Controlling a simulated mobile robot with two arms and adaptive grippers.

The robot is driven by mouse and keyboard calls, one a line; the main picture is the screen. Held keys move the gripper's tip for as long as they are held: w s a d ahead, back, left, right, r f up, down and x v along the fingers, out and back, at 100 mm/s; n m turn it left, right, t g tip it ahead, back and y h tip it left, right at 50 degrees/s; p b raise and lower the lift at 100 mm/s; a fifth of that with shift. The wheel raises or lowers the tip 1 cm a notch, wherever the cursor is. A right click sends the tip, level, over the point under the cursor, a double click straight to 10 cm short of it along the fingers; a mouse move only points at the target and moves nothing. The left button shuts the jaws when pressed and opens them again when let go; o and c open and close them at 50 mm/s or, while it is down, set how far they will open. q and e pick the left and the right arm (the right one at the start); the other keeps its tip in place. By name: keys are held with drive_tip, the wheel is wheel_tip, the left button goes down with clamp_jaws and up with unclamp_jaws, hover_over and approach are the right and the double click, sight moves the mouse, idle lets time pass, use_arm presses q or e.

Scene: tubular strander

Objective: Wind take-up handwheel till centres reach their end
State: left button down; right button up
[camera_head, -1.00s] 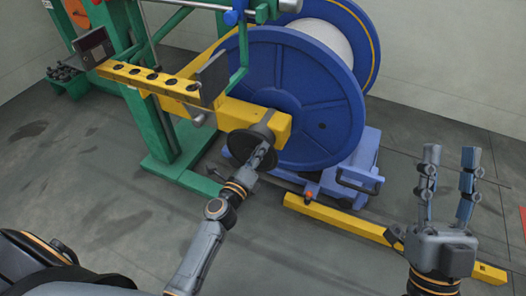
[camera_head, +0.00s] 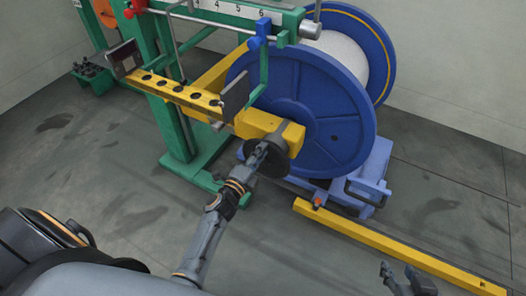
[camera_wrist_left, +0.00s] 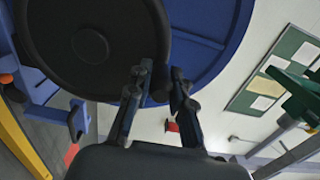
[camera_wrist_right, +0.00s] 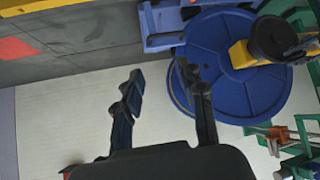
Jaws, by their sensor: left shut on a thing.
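The take-up handwheel (camera_head: 270,162) is a dark disc at the end of the yellow arm (camera_head: 262,124), in front of the large blue reel (camera_head: 318,120). It also shows large in the left wrist view (camera_wrist_left: 85,40). My left gripper (camera_head: 262,154) is at the handwheel's rim, shut on its handle, which the fingers mostly hide. In the left wrist view the two fingers (camera_wrist_left: 158,85) stand a little apart at the wheel's edge. My right gripper (camera_head: 408,272) is low at the right, partly cut off by the lower edge. The right wrist view shows its fingers (camera_wrist_right: 165,85) spread and empty.
A green frame (camera_head: 180,135) stands left of the reel. A yellow floor rail (camera_head: 390,245) runs to the lower right, beside a blue base (camera_head: 365,180) with a dark handle. A yellow bar with several dark holes (camera_head: 175,92) juts out above the handwheel.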

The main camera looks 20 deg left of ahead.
use_arm(q)
drive_tip(key=shift+a+r+n, duration=0.1)
drive_tip(key=shift+a+n, duration=0.15)
drive_tip(key=shift+n, duration=0.05)
use_arm(e)
drive_tip(key=shift+s+d+f+g, duration=0.3)
drive_tip(key=shift+s+f+g, duration=0.25)
drive_tip(key=shift+s, duration=0.3)
use_arm(q)
drive_tip(key=c, duration=1.2)
unclamp_jaws()
drive_tip(key=shift+s, duration=0.4)
drive_tip(key=s, duration=0.7)
drive_tip(key=s+a, duration=0.1)
drive_tip(key=s, duration=0.3)
drive_tip(key=shift+d, duration=0.1)
